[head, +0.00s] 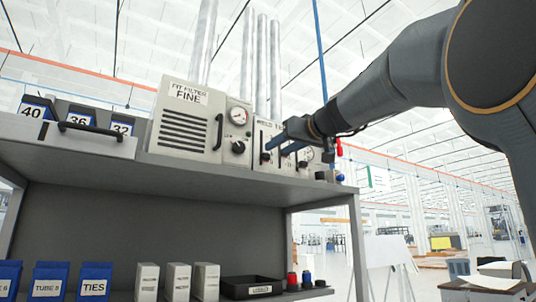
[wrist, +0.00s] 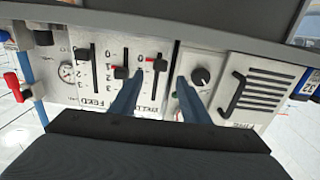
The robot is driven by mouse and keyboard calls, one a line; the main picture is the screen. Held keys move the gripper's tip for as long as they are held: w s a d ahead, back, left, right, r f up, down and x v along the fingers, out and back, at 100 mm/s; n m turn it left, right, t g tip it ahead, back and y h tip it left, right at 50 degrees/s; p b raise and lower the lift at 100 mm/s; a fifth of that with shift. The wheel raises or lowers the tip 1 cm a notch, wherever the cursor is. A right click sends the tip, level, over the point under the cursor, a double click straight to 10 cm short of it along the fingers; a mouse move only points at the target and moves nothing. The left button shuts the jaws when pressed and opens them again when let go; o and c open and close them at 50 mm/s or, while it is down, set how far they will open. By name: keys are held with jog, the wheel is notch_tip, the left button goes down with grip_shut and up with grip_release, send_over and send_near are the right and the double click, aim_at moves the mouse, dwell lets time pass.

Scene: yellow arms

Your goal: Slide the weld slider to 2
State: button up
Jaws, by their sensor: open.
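The weld panel (head: 257,150) stands on the shelf, partly hidden behind my gripper (head: 283,140) in the head view. In the wrist view, several vertical slots with numbered scales show on the panel. A slider knob with a red mark (wrist: 160,65), apparently the weld slider, sits near the upper end of its slot, around 0 to 1. Its label is partly covered by a finger. My gripper (wrist: 157,82) is open, its two blue fingers on either side of that slot, with the tips just below the knob. I cannot tell whether they touch the panel.
Another red-marked knob (wrist: 121,72) sits just left of the left finger, and a black knob (wrist: 83,52) lies further left. A round dial (wrist: 199,77) is close to the right finger. The filter box (head: 187,120) stands left of the panel on the shelf (head: 200,172).

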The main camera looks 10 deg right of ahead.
aim_at(267, 155)
jog(key=p+x, duration=0.3)
jog(key=x, duration=0.4)
jog(key=shift+w+f+p, duration=0.15)
jog(key=shift+w+p, duration=0.05)
jog(key=shift+p, duration=0.1)
jog(key=shift+c, duration=0.4)
grip_shut()
